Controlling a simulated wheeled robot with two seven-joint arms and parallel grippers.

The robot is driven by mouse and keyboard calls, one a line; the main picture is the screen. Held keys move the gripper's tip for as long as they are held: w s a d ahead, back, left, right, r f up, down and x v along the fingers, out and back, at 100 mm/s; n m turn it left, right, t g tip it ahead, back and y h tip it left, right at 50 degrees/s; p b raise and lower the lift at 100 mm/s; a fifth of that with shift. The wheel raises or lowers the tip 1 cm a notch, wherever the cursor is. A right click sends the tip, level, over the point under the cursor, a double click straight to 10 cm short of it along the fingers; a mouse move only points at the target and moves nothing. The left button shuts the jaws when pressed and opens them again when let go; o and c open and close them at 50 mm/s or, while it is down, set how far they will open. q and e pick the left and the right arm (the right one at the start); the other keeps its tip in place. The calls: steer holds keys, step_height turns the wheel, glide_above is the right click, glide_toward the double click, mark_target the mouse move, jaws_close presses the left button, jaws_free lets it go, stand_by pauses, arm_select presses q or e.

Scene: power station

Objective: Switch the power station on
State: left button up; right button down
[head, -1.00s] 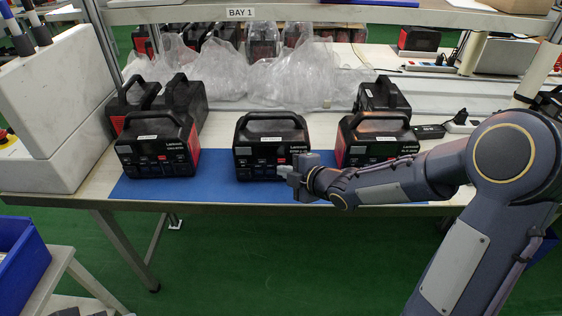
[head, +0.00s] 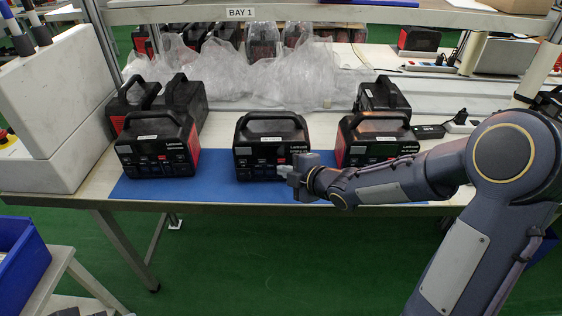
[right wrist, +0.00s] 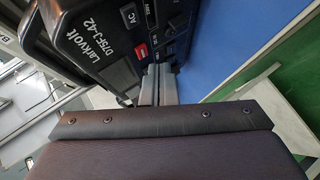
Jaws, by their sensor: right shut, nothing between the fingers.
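The middle power station (head: 268,150), a black box with a carry handle, stands upright on the blue mat (head: 215,187). My right gripper (head: 285,171) is shut and empty in front of its lower right front. In the right wrist view, the shut fingers (right wrist: 158,84) are close to the front panel of a power station (right wrist: 95,38) marked Larkvolt. That panel shows a dark screen (right wrist: 122,74), an AC button (right wrist: 129,15), sockets and a red-and-white marked part (right wrist: 141,50). I cannot tell whether the fingertips touch the panel. My left gripper is not in view.
Similar stations stand to the left (head: 158,150) and right (head: 374,144), with others behind. Clear plastic wrap (head: 290,75) lies at the back. A white block (head: 50,110) stands at the left. The mat between the front stations is free.

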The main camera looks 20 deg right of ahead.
steer(key=shift+w, duration=0.1)
steer(key=shift+w+d, duration=0.1)
steer(key=shift+w, duration=0.2)
steer(key=shift+w+d, duration=0.1)
steer(key=shift+w, duration=0.25)
stand_by(0.5)
steer(key=shift+s, duration=0.1)
steer(key=shift+s+a+b, duration=0.2)
steer(key=shift+s+b, duration=0.35)
steer(key=shift+s, duration=0.15)
